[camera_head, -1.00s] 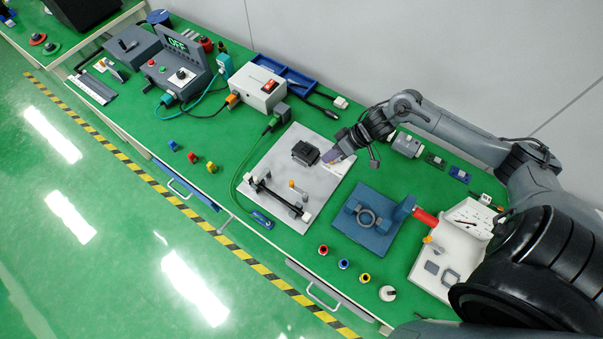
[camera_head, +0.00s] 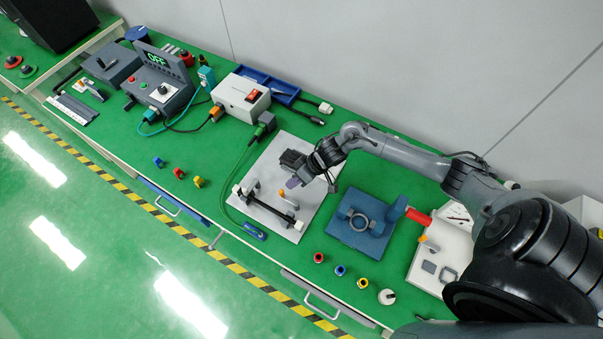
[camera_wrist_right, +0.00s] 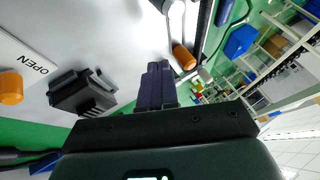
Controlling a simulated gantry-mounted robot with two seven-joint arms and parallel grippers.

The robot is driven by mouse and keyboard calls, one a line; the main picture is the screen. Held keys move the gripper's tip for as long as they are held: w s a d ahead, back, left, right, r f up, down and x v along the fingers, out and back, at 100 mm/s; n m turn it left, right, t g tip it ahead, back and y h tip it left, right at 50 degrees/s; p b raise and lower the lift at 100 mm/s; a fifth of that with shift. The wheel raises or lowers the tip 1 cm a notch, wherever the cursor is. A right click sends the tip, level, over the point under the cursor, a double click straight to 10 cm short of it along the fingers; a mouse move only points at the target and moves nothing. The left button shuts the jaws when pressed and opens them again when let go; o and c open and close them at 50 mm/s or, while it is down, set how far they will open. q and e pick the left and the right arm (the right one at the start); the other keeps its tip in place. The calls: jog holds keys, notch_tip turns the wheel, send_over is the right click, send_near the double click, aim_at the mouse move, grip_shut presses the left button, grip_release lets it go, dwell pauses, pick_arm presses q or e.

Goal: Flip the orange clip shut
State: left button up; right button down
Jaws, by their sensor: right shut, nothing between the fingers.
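A pale grey board (camera_head: 318,203) carries a black bar (camera_head: 268,210) with white ends and small upright posts. An orange-tipped piece (camera_head: 283,193) stands by the bar; what looks like the same orange tip (camera_wrist_right: 183,57) shows in the wrist view, just beyond my fingertips. A second orange knob (camera_wrist_right: 11,87) is at the left edge of the wrist view, near a label reading OPEN (camera_wrist_right: 22,52). I cannot tell which orange part is the clip. My right gripper (camera_head: 293,183) is shut and empty above the board, close to the first orange tip; contact cannot be told. My left gripper is not in view.
A black block (camera_wrist_right: 80,92) is beside my fingers, partly hidden by the gripper in the head view. A blue fixture (camera_head: 345,228) with a ring stands right of the board. A white power box (camera_head: 240,97) is behind it.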

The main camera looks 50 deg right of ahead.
jog(key=shift+a, duration=0.7)
